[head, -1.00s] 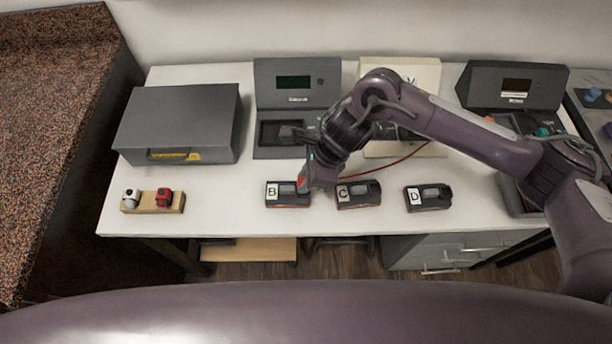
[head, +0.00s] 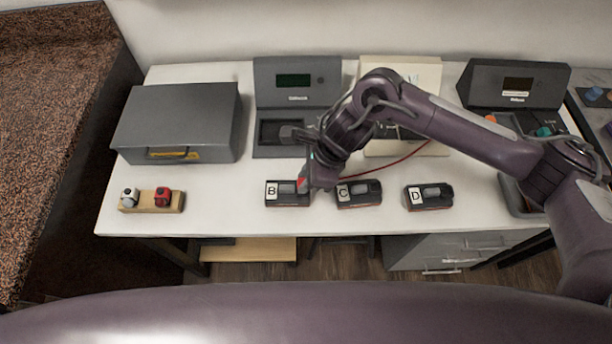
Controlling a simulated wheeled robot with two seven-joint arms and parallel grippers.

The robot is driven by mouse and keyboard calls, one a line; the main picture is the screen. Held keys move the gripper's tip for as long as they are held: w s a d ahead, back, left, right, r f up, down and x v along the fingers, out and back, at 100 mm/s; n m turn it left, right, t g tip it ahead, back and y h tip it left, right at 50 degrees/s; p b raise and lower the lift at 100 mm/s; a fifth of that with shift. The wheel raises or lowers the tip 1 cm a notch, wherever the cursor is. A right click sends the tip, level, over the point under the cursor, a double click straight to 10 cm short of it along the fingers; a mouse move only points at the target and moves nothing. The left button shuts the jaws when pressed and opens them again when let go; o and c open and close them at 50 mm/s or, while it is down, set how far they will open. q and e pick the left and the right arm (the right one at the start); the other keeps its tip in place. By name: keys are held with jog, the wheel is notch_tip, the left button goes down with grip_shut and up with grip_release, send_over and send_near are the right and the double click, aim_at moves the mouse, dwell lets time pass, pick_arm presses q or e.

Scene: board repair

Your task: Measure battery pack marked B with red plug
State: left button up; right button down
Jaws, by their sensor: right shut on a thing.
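Battery pack B (head: 287,200) lies on the white table near the front edge, a dark block with a white label marked B. My right gripper (head: 303,186) is at the right end of pack B, shut on a red plug (head: 302,182). A red cable (head: 390,167) runs from near it toward the cream meter (head: 425,75) at the back. The plug's tip is at the pack's top right; I cannot tell whether it touches. My left gripper does not show.
Pack C (head: 358,194) and pack D (head: 428,197) lie to the right of B. A grey box (head: 180,115), a dark device with a screen (head: 297,85) and another dark device (head: 515,85) stand behind. A wooden block (head: 150,208) with small white and red items is at the left.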

jog(key=shift+f, duration=0.15)
jog(key=c, duration=0.9)
grip_release()
jog(key=shift+r, duration=0.25)
jog(key=shift+r+p, duration=0.35)
jog(key=shift+r, duration=0.9)
jog(key=shift+r, duration=0.1)
